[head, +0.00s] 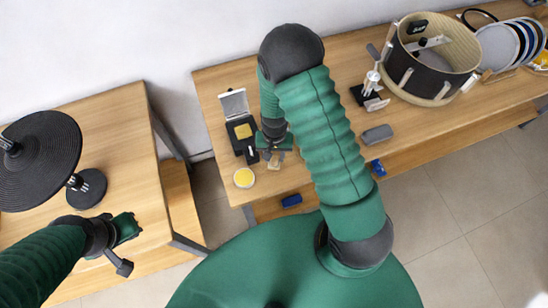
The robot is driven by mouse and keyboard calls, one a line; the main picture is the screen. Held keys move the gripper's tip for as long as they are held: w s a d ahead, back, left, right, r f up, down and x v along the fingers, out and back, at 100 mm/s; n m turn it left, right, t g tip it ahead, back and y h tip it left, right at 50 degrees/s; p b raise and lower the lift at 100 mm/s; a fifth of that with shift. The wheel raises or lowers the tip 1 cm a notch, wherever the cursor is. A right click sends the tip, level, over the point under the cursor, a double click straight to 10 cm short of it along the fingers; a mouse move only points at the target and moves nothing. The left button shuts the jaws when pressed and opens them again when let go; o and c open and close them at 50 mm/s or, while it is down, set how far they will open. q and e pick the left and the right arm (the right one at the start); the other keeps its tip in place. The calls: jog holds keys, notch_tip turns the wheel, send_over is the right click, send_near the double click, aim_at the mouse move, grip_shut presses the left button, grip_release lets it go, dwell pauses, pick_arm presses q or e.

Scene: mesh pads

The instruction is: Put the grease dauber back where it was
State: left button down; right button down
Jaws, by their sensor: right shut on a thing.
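My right gripper (273,150) reaches down over the right-hand table, just right of an open black case (241,129) with a yellow pad in it and a raised grey lid (234,103). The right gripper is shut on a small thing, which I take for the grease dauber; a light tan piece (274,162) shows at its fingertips. The gripper hides most of it. A round tin with yellow contents (244,178) stands near the table's front left corner. My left gripper (126,229) is over the left table, and its fingers are too unclear to read.
A round drum (432,62) and a rack of discs (510,45) stand at the right. A small stand (371,91) and a grey block (377,134) are right of my arm. A black disc (40,150) on a stand is at the left. A gap separates the tables.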

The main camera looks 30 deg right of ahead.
aim_at(274, 160)
notch_tip(274, 160, down, 3)
jog(key=shift+s+f, duration=0.1)
jog(key=shift+a, duration=0.15)
jog(key=c, duration=0.9)
grip_release()
jog(key=shift+c, duration=0.2)
notch_tip(274, 160, up, 12)
jog(key=shift+a+r, duration=0.1)
jog(key=shift+r, duration=0.15)
jog(key=s+a+r+n+t, duration=0.2)
jog(key=s+a+r+n, duration=0.3)
jog(key=r, duration=0.4)
jog(key=shift+s+r+n+t, duration=0.4)
jog(key=shift+s+n, duration=0.05)
jog(key=shift+n, duration=0.55)
